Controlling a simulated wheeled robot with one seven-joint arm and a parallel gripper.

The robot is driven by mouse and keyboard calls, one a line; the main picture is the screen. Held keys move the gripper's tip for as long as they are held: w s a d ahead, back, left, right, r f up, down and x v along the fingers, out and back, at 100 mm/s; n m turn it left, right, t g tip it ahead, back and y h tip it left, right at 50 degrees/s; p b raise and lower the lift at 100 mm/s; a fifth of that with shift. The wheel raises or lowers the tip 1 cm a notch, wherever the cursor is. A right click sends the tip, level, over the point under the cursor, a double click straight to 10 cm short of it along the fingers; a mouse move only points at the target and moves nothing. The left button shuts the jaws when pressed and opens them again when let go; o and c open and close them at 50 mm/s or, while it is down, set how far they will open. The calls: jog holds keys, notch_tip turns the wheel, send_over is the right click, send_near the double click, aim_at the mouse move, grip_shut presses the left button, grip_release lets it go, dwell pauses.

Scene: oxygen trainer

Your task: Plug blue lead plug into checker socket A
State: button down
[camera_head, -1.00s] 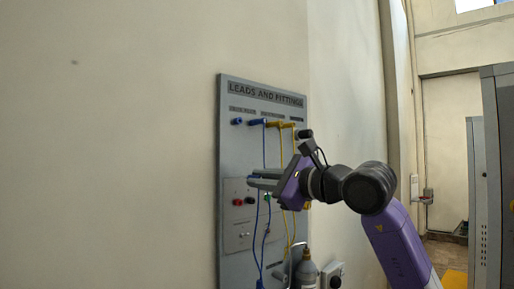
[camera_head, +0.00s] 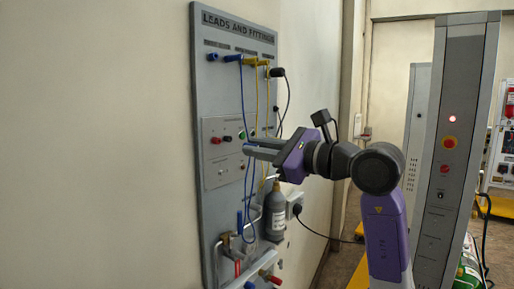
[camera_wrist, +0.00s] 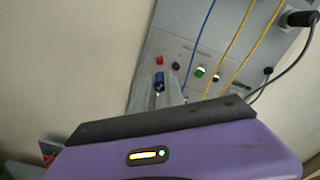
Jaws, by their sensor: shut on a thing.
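My gripper (camera_head: 249,147) is shut on the blue lead plug, beside the checker panel's right edge in the head view. In the wrist view the blue plug (camera_wrist: 159,80) shows at the finger ends. The plug is mostly hidden in the head view, where a blue lead (camera_head: 242,95) hangs by the fingers. The grey checker panel (camera_head: 219,172) carries a red socket (camera_head: 216,140) and several dark and green ones. In the wrist view the red socket (camera_wrist: 160,61) lies just beyond the plug, apart from it as far as I can tell. Socket labels are unreadable.
The leads board (camera_head: 205,110) stands against the wall, with yellow leads (camera_wrist: 252,45) crossing near the panel. A grey bottle (camera_head: 275,215) and pipes with valves are below the gripper. A tall grey cabinet (camera_head: 450,190) stands at the right.

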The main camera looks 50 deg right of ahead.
dwell(0.3)
jog(key=w, duration=0.6)
dwell(0.4)
jog(key=shift+a, duration=0.1)
jog(key=shift+n+b, duration=0.6)
jog(key=shift+n, duration=0.2)
dwell(1.1)
jog(key=shift+w+a, duration=0.1)
jog(key=shift+w, duration=1.1)
dwell(0.5)
jog(key=c, duration=1.3)
grip_release()
jog(key=shift+c, duration=0.2)
